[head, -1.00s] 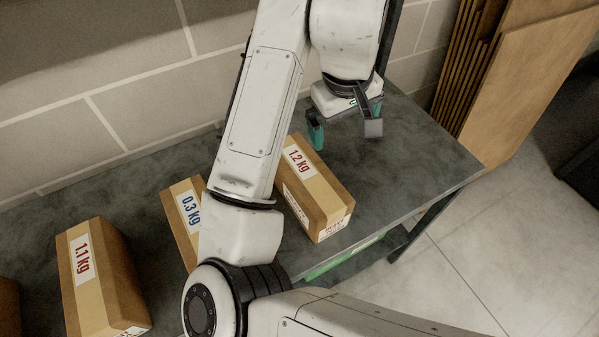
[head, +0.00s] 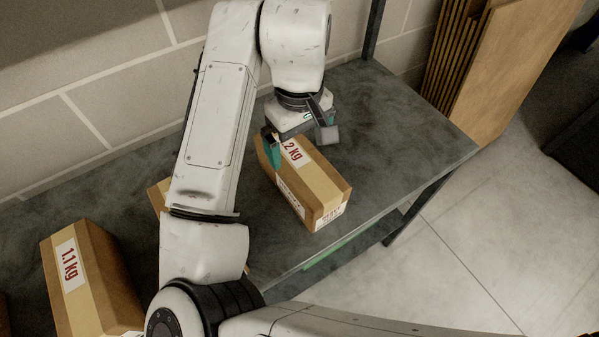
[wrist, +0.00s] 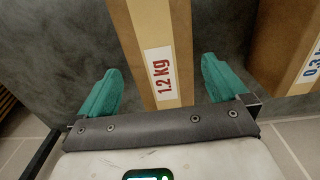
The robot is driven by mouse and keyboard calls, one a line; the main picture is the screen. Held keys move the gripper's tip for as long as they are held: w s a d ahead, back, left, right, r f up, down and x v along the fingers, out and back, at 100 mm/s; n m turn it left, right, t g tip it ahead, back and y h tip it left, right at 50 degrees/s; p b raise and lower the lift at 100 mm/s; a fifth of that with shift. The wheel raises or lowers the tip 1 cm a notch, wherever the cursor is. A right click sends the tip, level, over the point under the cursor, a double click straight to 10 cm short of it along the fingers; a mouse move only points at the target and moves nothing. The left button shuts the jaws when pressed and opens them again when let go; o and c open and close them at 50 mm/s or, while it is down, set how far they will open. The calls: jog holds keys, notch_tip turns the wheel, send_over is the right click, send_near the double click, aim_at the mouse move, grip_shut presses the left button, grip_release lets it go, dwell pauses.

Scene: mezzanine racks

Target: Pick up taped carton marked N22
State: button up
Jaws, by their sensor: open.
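A brown taped carton labelled "1.2 kg" (head: 318,188) lies on the dark shelf top near its front edge. My gripper (head: 299,144) is open over the far end of this carton. In the wrist view the two teal fingers stand apart, one on each side of the carton (wrist: 152,30), with my gripper (wrist: 161,88) empty between them. No contact shows. White labels on the carton's sides are too small to read, and I see no N22 marking on any carton.
A "0.3 kg" carton (wrist: 288,48) stands beside it, mostly hidden behind my arm in the head view. A "1.1 kg" carton (head: 100,285) stands further left. The shelf top (head: 410,130) is clear to the right. A wall and a dark post are behind.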

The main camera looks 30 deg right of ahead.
aim_at(299, 160)
notch_tip(299, 160, down, 4)
jog(key=shift+s+r, duration=0.1)
jog(key=c, duration=1.7)
jog(key=shift+r, duration=0.15)
